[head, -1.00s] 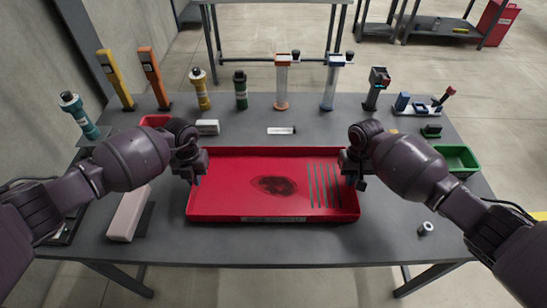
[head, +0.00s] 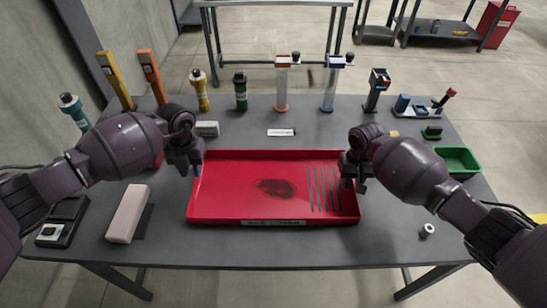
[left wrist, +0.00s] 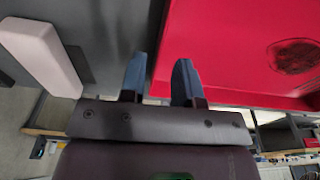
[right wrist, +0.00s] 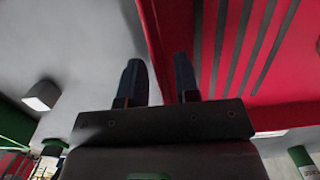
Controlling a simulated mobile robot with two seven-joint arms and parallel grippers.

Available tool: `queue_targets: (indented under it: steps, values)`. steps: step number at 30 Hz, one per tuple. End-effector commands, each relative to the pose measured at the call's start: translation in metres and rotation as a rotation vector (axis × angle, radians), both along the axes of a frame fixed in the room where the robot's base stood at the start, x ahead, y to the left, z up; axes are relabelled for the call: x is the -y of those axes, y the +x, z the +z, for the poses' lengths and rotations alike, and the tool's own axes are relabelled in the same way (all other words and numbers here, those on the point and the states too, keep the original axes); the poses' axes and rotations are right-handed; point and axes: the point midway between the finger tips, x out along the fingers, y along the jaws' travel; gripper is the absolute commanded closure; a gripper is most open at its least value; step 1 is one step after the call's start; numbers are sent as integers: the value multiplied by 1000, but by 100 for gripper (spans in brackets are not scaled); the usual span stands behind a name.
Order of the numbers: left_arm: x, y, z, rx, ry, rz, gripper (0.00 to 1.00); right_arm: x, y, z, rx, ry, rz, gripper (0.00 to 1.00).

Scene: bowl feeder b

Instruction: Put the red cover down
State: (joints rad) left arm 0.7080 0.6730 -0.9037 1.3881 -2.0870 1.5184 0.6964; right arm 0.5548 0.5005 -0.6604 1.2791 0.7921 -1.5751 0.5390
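The red cover (head: 230,205) is a wide, shallow, tray-like piece with a dark round smudge and several dark slots at its right. It lies level at the table's front middle and seems to rest on the tabletop. My left gripper (head: 190,170) is at its left edge. In the left wrist view, its fingers (left wrist: 158,80) are apart, one on each side of the cover's edge (left wrist: 157,50). My right gripper (head: 352,182) is at the right edge. In the right wrist view, its fingers (right wrist: 160,80) are also apart, with the cover's edge (right wrist: 152,35) between them.
A pink block (head: 128,213) and a dark box (head: 62,222) lie left of the cover. A small metal cylinder (head: 427,230) and a green bin (head: 457,160) are at the right. Several coloured tools and bottles stand along the back of the grey table (head: 300,250).

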Motion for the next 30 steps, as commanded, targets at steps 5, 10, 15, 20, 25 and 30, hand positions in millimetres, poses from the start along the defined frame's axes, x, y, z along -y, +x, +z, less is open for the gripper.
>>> queue_targets:
  steps: [5, 10, 15, 20, 25, 30]
  values:
    - [0, 5, 34, 2, 1, -1, 70, 0, 0, 0, 0, 0, 0, 70]
    - [0, 7, 57, 1, 1, 0, 70, 0, 0, 0, 0, 0, 0, 70]
    - [0, 8, 67, -1, 0, 0, 70, 0, 0, 0, 0, 0, 0, 70]
    - [0, 8, 70, -1, 0, 1, 70, 0, 2, 11, 2, 1, 1, 70]
    - [0, 8, 69, -1, 0, 1, 70, 0, 6, 39, 4, 2, 2, 70]
    - [0, 8, 69, -1, 0, 1, 70, 0, 9, 72, 3, 1, 1, 70]
